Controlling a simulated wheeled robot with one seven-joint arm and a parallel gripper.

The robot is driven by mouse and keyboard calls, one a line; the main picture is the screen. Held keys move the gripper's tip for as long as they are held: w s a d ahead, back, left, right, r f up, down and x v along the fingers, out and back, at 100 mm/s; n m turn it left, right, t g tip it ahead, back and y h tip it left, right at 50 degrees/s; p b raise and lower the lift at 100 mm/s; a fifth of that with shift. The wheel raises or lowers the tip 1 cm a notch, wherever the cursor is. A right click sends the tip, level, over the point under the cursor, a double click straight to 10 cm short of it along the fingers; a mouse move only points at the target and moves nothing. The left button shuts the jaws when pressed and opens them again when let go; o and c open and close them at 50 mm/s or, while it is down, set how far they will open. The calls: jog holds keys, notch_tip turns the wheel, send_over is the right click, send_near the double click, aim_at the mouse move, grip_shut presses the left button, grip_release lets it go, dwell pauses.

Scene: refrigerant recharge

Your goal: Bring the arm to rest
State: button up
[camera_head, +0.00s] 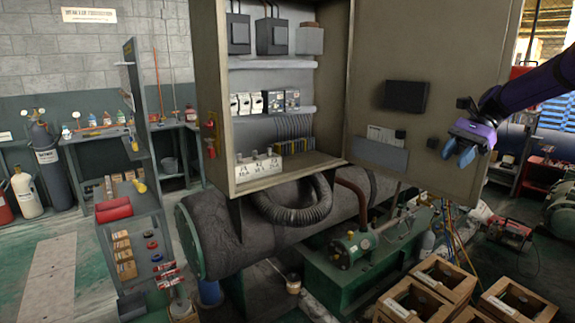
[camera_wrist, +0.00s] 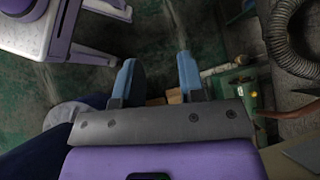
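My gripper (camera_head: 467,155) is at the right of the head view, in front of the open door (camera_head: 410,75) of the electrical cabinet (camera_head: 226,110). Its purple arm comes in from the right edge. In the wrist view my gripper (camera_wrist: 157,85) shows two blue fingers spread apart. Nothing is held between them. The floor shows in the gap beyond the fingertips.
Wooden crates (camera_head: 458,278) stand on the floor at the lower right. A large dark cylindrical tank (camera_head: 225,232) and a green machine (camera_head: 350,250) lie below the cabinet. A shelf cart (camera_head: 130,222) stands at the left. Open floor (camera_head: 50,270) shows at far left.

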jog(key=s+a+r+n+t+h, duration=0.1)
jog(key=s+a+r+n+h, duration=0.2)
jog(key=s+a, duration=0.4)
jog(key=s+a+r+n+t+h, duration=0.2)
jog(key=s+a+r+h, duration=0.15)
jog(key=s, duration=0.55)
jog(key=s+f+n+t+h, duration=0.1)
jog(key=s+f+n+t, duration=0.1)
jog(key=s, duration=0.7)
jog(key=s+a+f+n+t+h, duration=0.1)
jog(key=s+n, duration=0.4)
jog(key=s, duration=0.5)
jog(key=shift+f+t, duration=0.6)
jog(key=shift+t, duration=0.6)
